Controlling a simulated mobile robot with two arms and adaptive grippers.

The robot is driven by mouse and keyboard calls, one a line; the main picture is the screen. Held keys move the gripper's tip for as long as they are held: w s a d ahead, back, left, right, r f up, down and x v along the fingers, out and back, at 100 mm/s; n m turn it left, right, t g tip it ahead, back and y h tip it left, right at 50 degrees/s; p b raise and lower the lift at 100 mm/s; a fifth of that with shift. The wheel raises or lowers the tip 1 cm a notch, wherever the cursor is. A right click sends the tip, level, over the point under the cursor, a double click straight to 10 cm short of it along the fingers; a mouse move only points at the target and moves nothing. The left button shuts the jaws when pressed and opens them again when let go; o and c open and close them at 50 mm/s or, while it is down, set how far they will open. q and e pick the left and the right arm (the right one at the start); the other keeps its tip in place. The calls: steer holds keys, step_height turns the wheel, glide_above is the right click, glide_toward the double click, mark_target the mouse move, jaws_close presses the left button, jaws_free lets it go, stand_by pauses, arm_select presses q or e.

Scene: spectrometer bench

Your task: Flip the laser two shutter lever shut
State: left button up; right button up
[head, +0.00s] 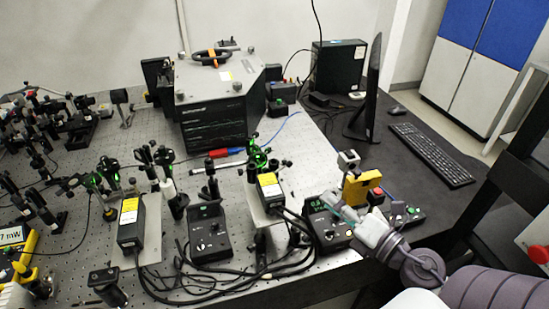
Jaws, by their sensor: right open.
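Two black laser boxes with yellow labels stand on the bench: a left one (130,222) and a right one (270,188). I cannot tell from any readable marking which is laser two, and I cannot make out a shutter lever or its position. My right gripper (344,213) reaches in from the lower right. It is over the right black control box (325,232), to the right of the right laser box and apart from it. It is open and appears empty; its fingertips are small and hard to make out. My left gripper is not in view.
A yellow block (361,188) stands just behind my right gripper. Another black control box (209,236) sits between the lasers. Black cables cross the front. Optic mounts crowd the left. A monitor (367,92) and keyboard (431,154) are at the right. Bare bench (320,145) shows behind the right laser.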

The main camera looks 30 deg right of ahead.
steer(key=p, duration=0.4)
glide_toward(288, 166)
steer(key=w, duration=0.1)
steer(key=w+p, duration=0.1)
steer(key=w, duration=0.2)
steer(key=shift+w+a+p, duration=0.15)
steer(key=shift+a+p, duration=0.15)
steer(key=shift+a, duration=0.05)
steer(key=w, duration=0.3)
steer(key=w+p, duration=0.1)
steer(key=shift+w+a+f, duration=0.15)
steer(key=shift+a+f, duration=0.1)
steer(key=shift+a, duration=0.15)
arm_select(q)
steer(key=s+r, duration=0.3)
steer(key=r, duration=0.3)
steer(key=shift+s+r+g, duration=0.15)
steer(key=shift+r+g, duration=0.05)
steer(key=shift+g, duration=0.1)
arm_select(e)
jaws_close()
